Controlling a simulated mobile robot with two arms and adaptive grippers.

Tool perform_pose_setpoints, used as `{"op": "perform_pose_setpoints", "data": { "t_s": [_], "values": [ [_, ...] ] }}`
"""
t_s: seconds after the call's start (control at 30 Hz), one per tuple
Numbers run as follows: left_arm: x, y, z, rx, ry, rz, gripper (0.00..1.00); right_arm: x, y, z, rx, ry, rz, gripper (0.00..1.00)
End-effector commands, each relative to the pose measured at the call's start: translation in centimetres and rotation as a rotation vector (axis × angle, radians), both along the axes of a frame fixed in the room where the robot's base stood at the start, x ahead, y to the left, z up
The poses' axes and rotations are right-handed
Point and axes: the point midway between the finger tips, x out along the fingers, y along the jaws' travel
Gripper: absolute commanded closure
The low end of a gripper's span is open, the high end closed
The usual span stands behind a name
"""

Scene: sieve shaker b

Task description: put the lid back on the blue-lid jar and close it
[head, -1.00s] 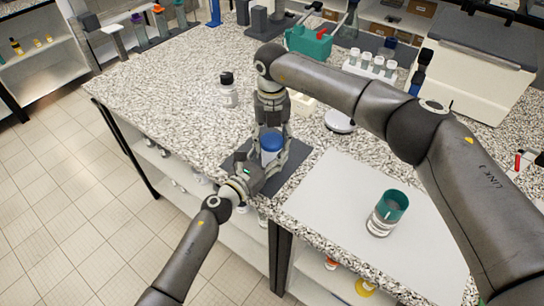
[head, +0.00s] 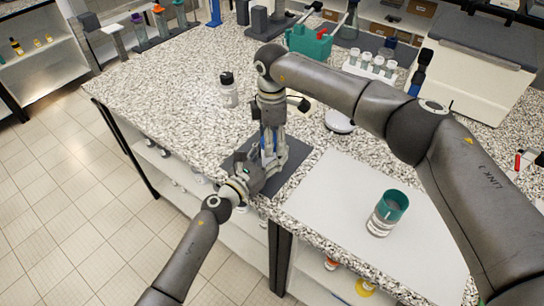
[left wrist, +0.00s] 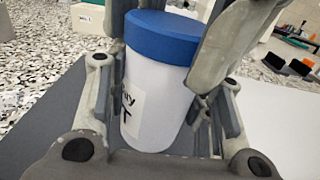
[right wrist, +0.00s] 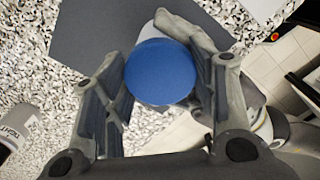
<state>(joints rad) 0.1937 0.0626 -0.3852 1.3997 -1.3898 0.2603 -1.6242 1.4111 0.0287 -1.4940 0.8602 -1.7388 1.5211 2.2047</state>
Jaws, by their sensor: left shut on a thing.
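The white jar (left wrist: 152,100) with a dark-lettered label stands upright over the dark grey mat (head: 303,158). My left gripper (head: 264,163) is shut on the jar's body from the side; its fingers flank the jar in the left wrist view. The blue lid (left wrist: 165,36) sits on the jar's top and looks level; whether it is threaded tight cannot be told. My right gripper (head: 271,146) points down over the jar. In the right wrist view the round lid (right wrist: 160,72) lies between its open fingertips. The head view mostly hides the lid behind the right fingers.
A dark-capped bottle (head: 228,90) stands to the left on the speckled counter. A teal-rimmed container (head: 387,212) stands on the white board (head: 335,205) at right. The counter's front edge is close to the jar. A vial rack (head: 372,66) is further back.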

Motion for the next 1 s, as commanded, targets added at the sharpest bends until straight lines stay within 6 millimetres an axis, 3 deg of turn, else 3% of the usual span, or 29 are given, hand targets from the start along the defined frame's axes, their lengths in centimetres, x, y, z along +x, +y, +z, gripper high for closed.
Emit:
{"op": "perform_pose_setpoints", "data": {
  "t_s": [0.03,0.17,0.57,0.67,1.0],
  "values": [
    [-0.1,-0.1,0.0,0.0,0.0,-0.002,1.0,0.1,-0.1,0.0,-0.001,-0.002,-0.001,0.4],
    [0.0,-0.1,0.0,0.0,0.0,-0.001,1.0,0.1,-0.1,0.0,-0.001,-0.001,0.001,0.23],
    [0.0,0.0,0.0,0.001,0.001,-0.001,1.0,0.1,0.0,0.4,0.0,-0.002,0.003,0.22],
    [0.0,0.0,0.0,0.001,0.001,0.0,1.0,0.1,0.0,1.6,0.001,-0.004,0.003,0.22],
    [0.0,0.0,0.0,0.001,0.001,0.0,1.0,0.1,0.0,8.6,0.001,-0.004,0.003,0.22]
  ]
}}
